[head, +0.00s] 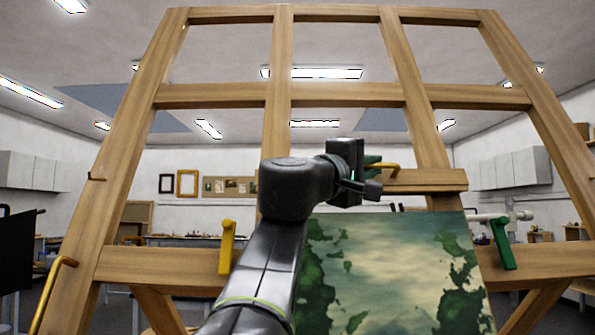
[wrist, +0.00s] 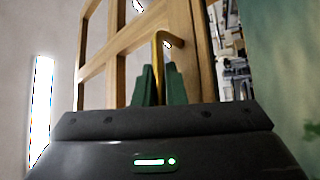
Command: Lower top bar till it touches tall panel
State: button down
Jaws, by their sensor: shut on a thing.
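The top bar (head: 425,180) is a short wooden crosspiece on the big wooden easel, right of centre in the head view. A bent brass handle (head: 388,167) sticks out of it. My gripper (head: 373,163) is shut on this handle; in the wrist view its green fingers (wrist: 160,88) close on either side of the brass rod (wrist: 157,58). The tall panel (head: 385,270), a painting with green foliage and a pale sky, stands below the bar. A narrow gap shows between bar and panel top. My arm hides the panel's left side. The panel also shows at the right of the wrist view (wrist: 283,70).
The easel's wide lower rail (head: 160,265) crosses behind the panel. A yellow handle (head: 227,245) and a green handle (head: 502,243) sit on it, and another yellow handle (head: 52,290) is at far left. Easel uprights (head: 278,100) flank my arm.

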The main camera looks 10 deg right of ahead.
jog(key=f+b, duration=0.1)
jog(key=s+f+b, duration=0.1)
jog(key=f+b, duration=0.1)
jog(key=shift+s+a+f, duration=0.15)
jog(key=shift+s+f, duration=0.15)
jog(key=shift+f, duration=0.05)
jog(key=c, duration=1.8)
grip_release()
jog(key=shift+o, duration=0.2)
jog(key=b+v, duration=0.2)
jog(key=v, duration=1.2)
jog(key=shift+w, duration=0.1)
jog(key=p+x, duration=0.2)
jog(key=x, duration=1.1)
jog(key=shift+d+r, duration=0.15)
jog(key=shift+d, duration=0.25)
